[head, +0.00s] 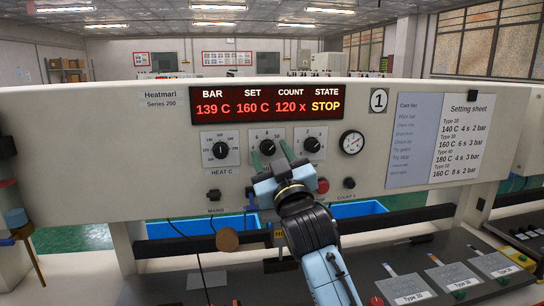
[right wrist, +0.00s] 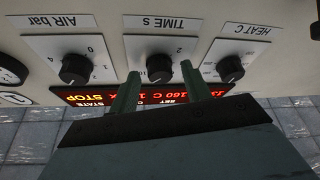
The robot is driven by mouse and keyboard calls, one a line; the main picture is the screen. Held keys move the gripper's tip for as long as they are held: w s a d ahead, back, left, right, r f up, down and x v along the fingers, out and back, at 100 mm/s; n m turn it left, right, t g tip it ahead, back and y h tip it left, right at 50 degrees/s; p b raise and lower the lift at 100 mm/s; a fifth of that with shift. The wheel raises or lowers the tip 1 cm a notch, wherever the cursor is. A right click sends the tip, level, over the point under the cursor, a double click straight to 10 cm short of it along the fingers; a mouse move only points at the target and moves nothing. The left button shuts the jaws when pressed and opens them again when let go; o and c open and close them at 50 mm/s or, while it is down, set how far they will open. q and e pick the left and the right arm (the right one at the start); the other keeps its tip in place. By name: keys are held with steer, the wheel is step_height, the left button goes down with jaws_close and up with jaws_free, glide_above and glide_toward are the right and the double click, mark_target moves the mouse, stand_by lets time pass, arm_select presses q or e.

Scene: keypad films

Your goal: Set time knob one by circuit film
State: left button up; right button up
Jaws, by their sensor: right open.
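The time knob (right wrist: 158,68), black and round under an upside-down "TIME s" label, sits between my right fingertips in the right wrist view. My right gripper (right wrist: 160,76) is open, its two green fingers on either side of the knob; contact cannot be told. In the head view the right gripper (head: 279,163) partly covers the time dial, and the knob (head: 267,147) shows behind it. The knob's exact setting is unclear. The panel is marked 1 (head: 379,100). The setting sheet (head: 463,138) lists types with temperature, seconds and bar. A pale film-like plate (head: 207,280) lies on the bench below.
The heat knob (head: 220,150) and air knob (head: 313,145) flank the time knob closely. The display (head: 266,105) reads SET 160 C, STATE STOP. A red button (head: 322,186) and gauge (head: 351,142) are to the right. Labelled plates (head: 453,277) lie on the bench at right.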

steer(key=c, duration=1)
steer(key=shift+r+n+y+p, duration=0.1)
steer(key=shift+n+y+p, duration=0.3)
steer(key=shift+n+p, duration=0.35)
steer(key=n+g+y+p, duration=0.1)
steer(key=n+g+p, duration=0.1)
steer(key=n+p, duration=0.2)
steer(key=n+g+y+p, duration=0.1)
steer(key=n+g+p, duration=0.1)
steer(key=n+p, duration=0.3)
steer(key=r+n+g+p, duration=0.1)
steer(key=n+p, duration=0.4)
steer(key=p, duration=0.4)
steer(key=shift+w+d+g+y, duration=0.1)
steer(key=shift+d+g+y, duration=0.3)
steer(key=shift+n+p, duration=0.65)
steer(key=shift+n, duration=0.2)
steer(key=shift+n+g+h, duration=0.6)
steer(key=shift+n+g, duration=0.1)
steer(key=shift+n, duration=0.7)
steer(key=shift+a, duration=0.1)
steer(key=o, duration=1)
